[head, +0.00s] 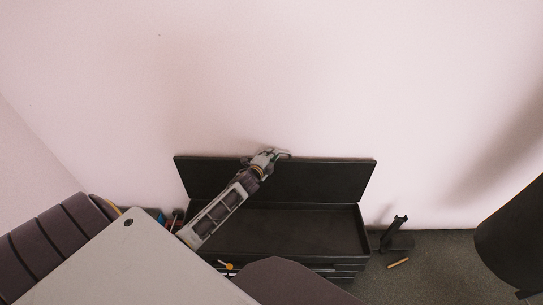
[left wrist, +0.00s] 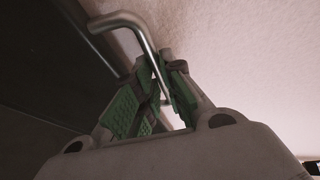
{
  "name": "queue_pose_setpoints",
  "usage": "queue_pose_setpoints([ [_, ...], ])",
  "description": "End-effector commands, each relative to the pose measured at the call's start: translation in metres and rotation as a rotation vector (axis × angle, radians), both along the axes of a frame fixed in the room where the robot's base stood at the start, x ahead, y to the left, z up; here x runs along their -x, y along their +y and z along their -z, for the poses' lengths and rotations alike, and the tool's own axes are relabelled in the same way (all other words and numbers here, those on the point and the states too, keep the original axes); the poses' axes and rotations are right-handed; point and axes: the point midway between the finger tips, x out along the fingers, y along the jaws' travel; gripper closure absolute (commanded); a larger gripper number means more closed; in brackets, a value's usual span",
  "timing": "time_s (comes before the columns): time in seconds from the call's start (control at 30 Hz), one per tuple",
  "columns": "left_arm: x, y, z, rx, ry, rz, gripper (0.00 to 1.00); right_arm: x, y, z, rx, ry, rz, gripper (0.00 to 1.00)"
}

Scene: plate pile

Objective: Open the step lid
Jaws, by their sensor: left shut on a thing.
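The black step lid (head: 325,179) stands raised near the pale wall, at the back of a long black box (head: 310,232) whose inside looks empty. A bent metal handle (head: 284,154) sits at the lid's top edge; it also shows large in the left wrist view (left wrist: 128,19). My left gripper (head: 267,158) reaches across the box to the lid's top edge. In the left wrist view its green-padded fingers (left wrist: 163,68) are shut on the handle's bar. My arm hides part of the lid and the box's left side. My right gripper is out of view.
The pale wall (head: 300,70) rises close behind the lid. A black upright object (head: 393,235) and a small orange-tan stick (head: 398,263) are on the dark floor right of the box. Small coloured items (head: 165,217) lie at its left. Floor at the right is partly clear.

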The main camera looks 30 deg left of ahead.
Motion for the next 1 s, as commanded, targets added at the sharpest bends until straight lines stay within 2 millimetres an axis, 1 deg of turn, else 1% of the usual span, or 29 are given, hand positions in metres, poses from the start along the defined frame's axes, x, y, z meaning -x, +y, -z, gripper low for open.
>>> queue_pose_setpoints([
  [0.17, 0.001, -0.001, 0.001, 0.0, 0.002, 0.0, 1.0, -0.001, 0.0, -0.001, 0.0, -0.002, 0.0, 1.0],
  [0.33, 0.009, -0.007, 0.003, 0.004, 0.003, 0.001, 1.0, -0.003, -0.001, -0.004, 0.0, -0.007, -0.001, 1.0],
  [0.47, 0.021, -0.014, 0.004, 0.005, 0.004, 0.002, 1.0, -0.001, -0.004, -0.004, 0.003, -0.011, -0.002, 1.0],
  [0.7, 0.045, -0.028, 0.01, 0.006, 0.007, 0.0, 1.0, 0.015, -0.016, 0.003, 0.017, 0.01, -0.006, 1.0],
  [1.0, 0.075, -0.046, 0.02, 0.008, 0.012, -0.001, 1.0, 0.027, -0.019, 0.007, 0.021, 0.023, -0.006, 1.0],
])
